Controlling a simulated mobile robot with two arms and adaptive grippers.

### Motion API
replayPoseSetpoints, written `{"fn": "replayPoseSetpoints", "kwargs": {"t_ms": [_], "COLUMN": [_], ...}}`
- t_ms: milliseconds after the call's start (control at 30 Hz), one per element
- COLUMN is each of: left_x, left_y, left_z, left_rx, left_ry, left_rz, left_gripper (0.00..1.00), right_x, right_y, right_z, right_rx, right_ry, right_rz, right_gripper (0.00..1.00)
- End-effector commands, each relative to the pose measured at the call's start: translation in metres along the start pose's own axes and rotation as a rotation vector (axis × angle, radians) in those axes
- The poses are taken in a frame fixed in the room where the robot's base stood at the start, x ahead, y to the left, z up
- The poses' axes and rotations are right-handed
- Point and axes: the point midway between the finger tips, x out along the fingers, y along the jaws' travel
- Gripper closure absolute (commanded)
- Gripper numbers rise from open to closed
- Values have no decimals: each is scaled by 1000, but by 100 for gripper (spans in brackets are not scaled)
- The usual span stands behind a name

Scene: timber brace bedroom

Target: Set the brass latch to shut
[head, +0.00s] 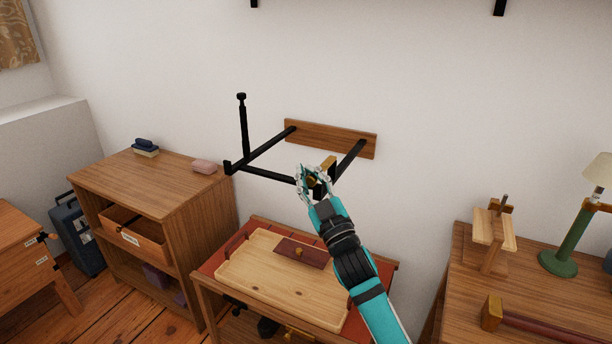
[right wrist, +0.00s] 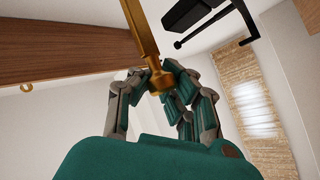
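The brass latch (head: 328,163) shows in the head view at the front right corner of a black metal frame (head: 268,174) fixed to the wall. In the right wrist view the latch is a long brass bar (right wrist: 143,35) with a wider knob at its lower end. My right gripper (head: 314,174) is at the latch. In the right wrist view its fingers (right wrist: 157,75) lie on both sides of the knob and look closed on it. The fingers partly hide the latch in the head view. My left gripper is not in view.
The frame's wooden wall board (head: 330,138) is behind my gripper, and a black post (head: 243,125) rises at its left. Below stands a small table with a wooden tray (head: 262,283). A cabinet (head: 190,200) is left; a desk (head: 545,290) with a green lamp is right.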

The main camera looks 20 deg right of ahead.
Motion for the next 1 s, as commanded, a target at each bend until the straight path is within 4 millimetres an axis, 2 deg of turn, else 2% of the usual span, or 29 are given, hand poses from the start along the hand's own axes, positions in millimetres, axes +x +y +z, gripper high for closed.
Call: {"fn": "replayPoseSetpoints", "kwargs": {"t_ms": [67, 333, 667, 767, 1000], "left_x": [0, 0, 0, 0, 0], "left_y": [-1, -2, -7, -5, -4], "left_z": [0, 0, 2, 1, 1], "left_rx": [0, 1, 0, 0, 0], "left_ry": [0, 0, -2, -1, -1], "left_rz": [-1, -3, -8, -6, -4], "left_gripper": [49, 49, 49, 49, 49], "right_x": [-1, 0, -3, -14, -64], "right_y": [4, 3, 1, 1, 2], "right_z": [1, 0, 0, 1, 2], "right_rx": [-4, -3, -2, -2, -1], "right_ry": [-1, 1, 0, -3, -5], "right_rz": [5, 4, 2, 1, 2], "right_gripper": [90, 54, 53, 53, 53]}}
